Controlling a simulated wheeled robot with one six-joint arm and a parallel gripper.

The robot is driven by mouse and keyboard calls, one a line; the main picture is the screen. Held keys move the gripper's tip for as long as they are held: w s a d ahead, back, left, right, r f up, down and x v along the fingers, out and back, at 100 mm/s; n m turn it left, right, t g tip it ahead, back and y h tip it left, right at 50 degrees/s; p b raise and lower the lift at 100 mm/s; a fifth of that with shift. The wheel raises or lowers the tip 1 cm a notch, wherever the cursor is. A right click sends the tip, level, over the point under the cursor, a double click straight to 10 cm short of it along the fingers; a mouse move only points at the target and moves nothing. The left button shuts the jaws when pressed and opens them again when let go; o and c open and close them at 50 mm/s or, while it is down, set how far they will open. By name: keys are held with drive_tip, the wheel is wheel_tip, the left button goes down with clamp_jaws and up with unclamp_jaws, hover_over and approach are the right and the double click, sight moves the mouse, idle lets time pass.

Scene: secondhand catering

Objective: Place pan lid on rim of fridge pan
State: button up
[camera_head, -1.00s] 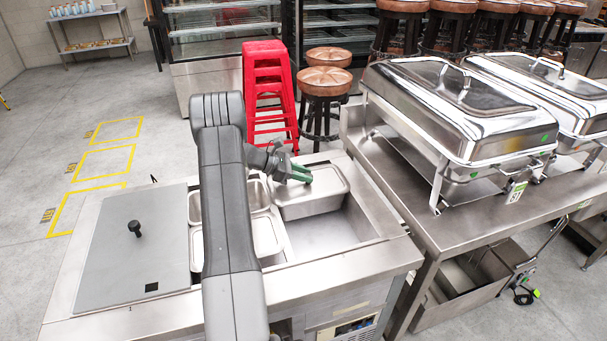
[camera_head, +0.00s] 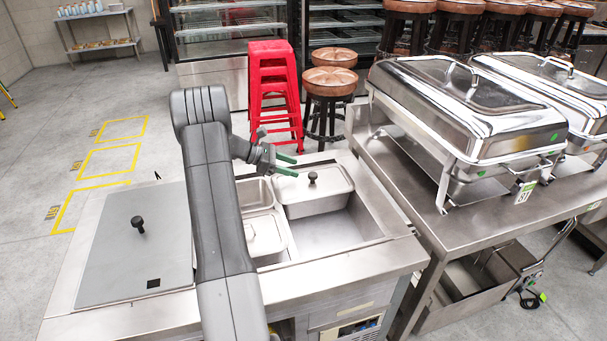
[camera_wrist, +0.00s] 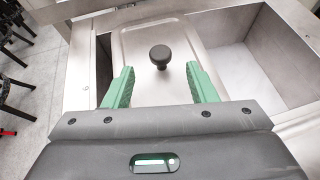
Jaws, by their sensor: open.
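The steel pan lid (camera_head: 330,181) with a black knob (camera_head: 313,178) lies on the rear fridge pan (camera_head: 318,205). It looks level and covers the pan's top; small gaps at the rim cannot be told. In the wrist view the lid (camera_wrist: 190,38) shows its knob (camera_wrist: 160,56) just beyond and between the green fingertips, apart from both. My gripper (camera_head: 292,166) is open and empty, behind and left of the knob in the head view; it also shows in the wrist view (camera_wrist: 160,76). My arm hides part of the counter.
An empty steel bay (camera_head: 335,234) lies in front of the pan. Smaller pans (camera_head: 266,238) sit left of it, partly behind my arm. A grey cover (camera_head: 125,255) with a knob lies at left. Chafing dishes (camera_head: 470,105) stand on the right table. Red stools (camera_head: 270,75) stand behind.

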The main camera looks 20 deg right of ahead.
drive_tip(key=shift+b+v, duration=0.35)
drive_tip(key=shift+v, duration=2.3)
drive_tip(key=shift+o, duration=0.2)
drive_tip(key=shift+s, duration=0.1)
